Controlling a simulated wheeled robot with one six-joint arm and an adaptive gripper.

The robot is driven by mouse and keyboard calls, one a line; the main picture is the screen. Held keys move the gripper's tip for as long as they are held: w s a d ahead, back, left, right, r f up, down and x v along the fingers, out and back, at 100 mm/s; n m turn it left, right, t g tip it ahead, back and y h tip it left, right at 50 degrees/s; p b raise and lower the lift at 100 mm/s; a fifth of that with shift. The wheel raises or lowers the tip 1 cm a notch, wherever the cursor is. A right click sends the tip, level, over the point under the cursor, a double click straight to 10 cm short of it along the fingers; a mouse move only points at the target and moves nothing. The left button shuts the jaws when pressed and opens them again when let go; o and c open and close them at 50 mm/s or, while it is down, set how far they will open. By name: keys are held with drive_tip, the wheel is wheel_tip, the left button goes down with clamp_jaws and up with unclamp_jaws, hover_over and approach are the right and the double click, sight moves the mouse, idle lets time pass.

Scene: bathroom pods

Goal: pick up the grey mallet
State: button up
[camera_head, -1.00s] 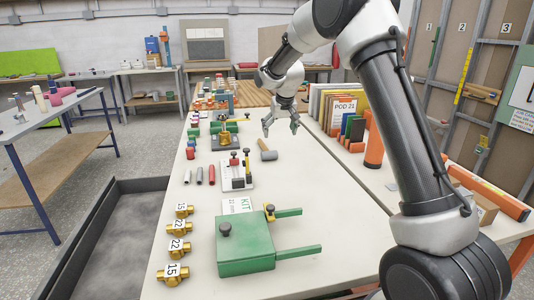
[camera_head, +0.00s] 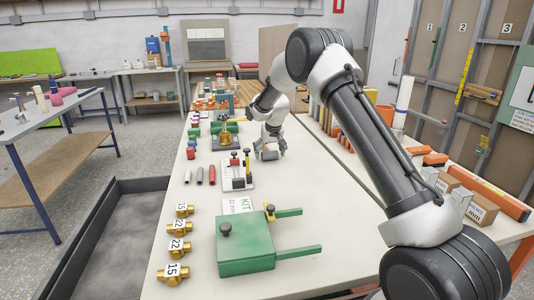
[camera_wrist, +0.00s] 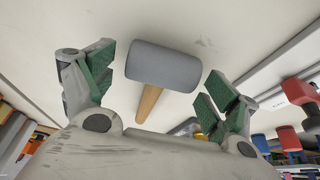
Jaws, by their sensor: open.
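The grey mallet (camera_wrist: 163,66) lies on the white table, its grey head between my open fingers in the wrist view and its wooden handle (camera_wrist: 150,103) running down toward my palm. My gripper (camera_wrist: 158,88) is open, with green pads on both sides of the head and a visible gap on each side. In the head view my gripper (camera_head: 269,152) is low over the table, right of the small white board with red and black knobs. The mallet is mostly hidden behind it there.
A white board with red and black knobs (camera_head: 236,178) stands close left of my gripper. A green box (camera_head: 245,245) with two green bars and several brass valves (camera_head: 173,273) sit nearer. The table right of my gripper is clear (camera_head: 330,195).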

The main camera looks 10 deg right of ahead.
drive_tip(key=c, duration=1.3)
